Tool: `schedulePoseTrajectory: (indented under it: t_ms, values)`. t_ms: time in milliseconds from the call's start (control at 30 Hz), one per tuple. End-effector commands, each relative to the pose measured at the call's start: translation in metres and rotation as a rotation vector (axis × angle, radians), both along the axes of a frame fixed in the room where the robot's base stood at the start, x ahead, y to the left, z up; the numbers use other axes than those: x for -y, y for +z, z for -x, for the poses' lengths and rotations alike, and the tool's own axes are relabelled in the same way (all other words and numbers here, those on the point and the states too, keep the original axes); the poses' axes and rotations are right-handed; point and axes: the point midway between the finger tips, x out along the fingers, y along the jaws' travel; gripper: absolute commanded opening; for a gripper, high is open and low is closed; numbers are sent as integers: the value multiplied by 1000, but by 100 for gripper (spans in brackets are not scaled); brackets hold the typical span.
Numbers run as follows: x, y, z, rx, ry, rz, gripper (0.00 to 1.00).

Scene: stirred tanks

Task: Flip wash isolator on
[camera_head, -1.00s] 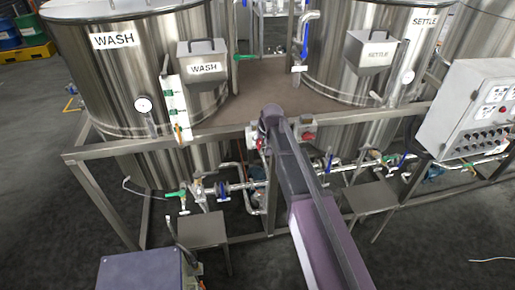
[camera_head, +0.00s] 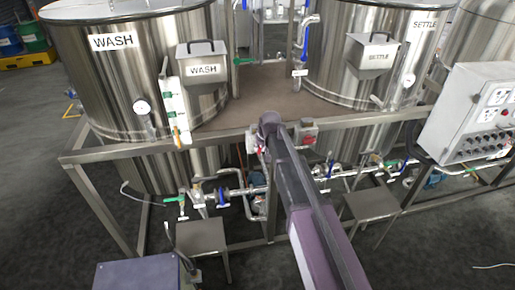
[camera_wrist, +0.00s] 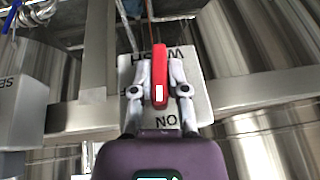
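The wash isolator is a light grey box (camera_wrist: 200,103) with a red handle (camera_wrist: 158,62), seen upside down in the wrist view. WASH is printed at its top edge in the picture and ON at its bottom edge. The handle lies along the picture's upright direction, its white mark on the end by ON. My gripper (camera_wrist: 159,66) has a finger on each side of the handle, with the tips closed against it. Part of the print on the left is behind a finger. In the head view my arm hides most of this isolator below the frame rail.
A second isolator (camera_head: 308,134) is just right of my arm on the frame rail (camera_head: 357,117). The wash tank (camera_head: 80,75) and settle tank (camera_head: 335,70) stand behind. A control box (camera_head: 470,112) is at the right. Pipes and valves run below the rail.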

Motion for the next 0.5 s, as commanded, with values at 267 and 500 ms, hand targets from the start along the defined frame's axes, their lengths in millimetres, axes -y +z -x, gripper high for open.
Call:
schedulePoseTrajectory:
  t_ms: [267,500]
  values:
    - [-1,0,0,0,1,4,0]
    - [-2,0,1,20,2,76,0]
